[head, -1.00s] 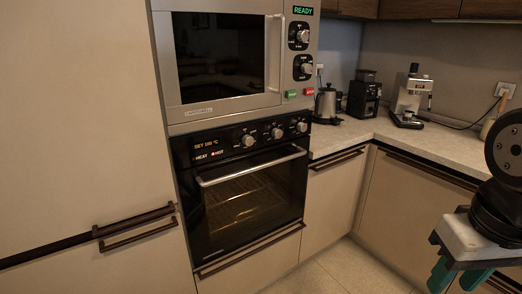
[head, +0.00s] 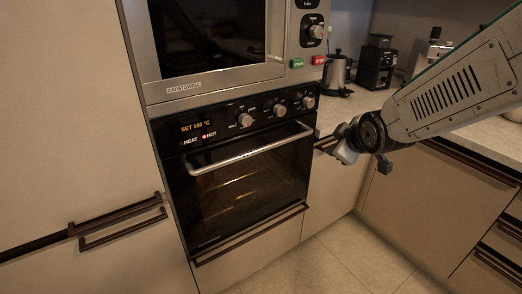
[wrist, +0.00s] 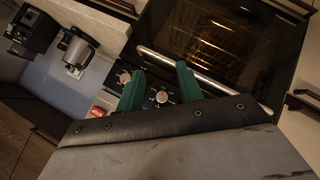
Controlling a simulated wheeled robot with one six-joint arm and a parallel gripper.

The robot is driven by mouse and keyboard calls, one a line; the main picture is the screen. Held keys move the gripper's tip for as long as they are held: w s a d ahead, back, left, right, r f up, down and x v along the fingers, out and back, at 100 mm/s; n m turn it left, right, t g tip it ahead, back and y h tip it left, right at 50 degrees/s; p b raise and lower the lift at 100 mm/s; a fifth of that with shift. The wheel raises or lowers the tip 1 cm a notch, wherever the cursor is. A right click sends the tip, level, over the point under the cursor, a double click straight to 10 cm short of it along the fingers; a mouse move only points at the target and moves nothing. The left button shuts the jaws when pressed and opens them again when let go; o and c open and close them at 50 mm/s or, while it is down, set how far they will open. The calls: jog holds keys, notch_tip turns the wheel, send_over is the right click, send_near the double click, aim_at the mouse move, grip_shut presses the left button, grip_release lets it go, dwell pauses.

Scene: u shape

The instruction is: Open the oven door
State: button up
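The oven door (head: 240,195) is dark glass and looks shut, with a lit interior behind it. Its silver bar handle (head: 250,148) runs across the top of the door. My gripper (head: 343,145) is in front of the counter cabinets, to the right of the handle's right end. In the wrist view its two green fingers (wrist: 159,75) are spread open with nothing between them. The handle (wrist: 225,92) crosses behind the right finger there, and I see no contact. The oven knobs show between and beside the fingers.
A microwave (head: 210,85) is built in above the oven. A kettle (head: 336,73) and a coffee grinder (head: 376,62) stand on the counter at right. Cabinet handles (head: 122,228) stick out at left. The floor (head: 335,255) before the oven is clear.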

jog(key=w+a+f+n+t+y, duration=0.35)
jog(key=w+a+f+n, duration=0.25)
jog(key=w+a, duration=0.2)
jog(key=n+t+y, duration=0.3)
jog(key=n+y, duration=0.3)
jog(key=n, duration=0.1)
send_near(260, 150)
jog(key=w+a, duration=0.1)
jog(key=w, duration=0.2)
jog(key=x, duration=0.7)
jog(key=shift+w+a, duration=0.25)
jog(key=shift+a, duration=0.05)
grip_shut()
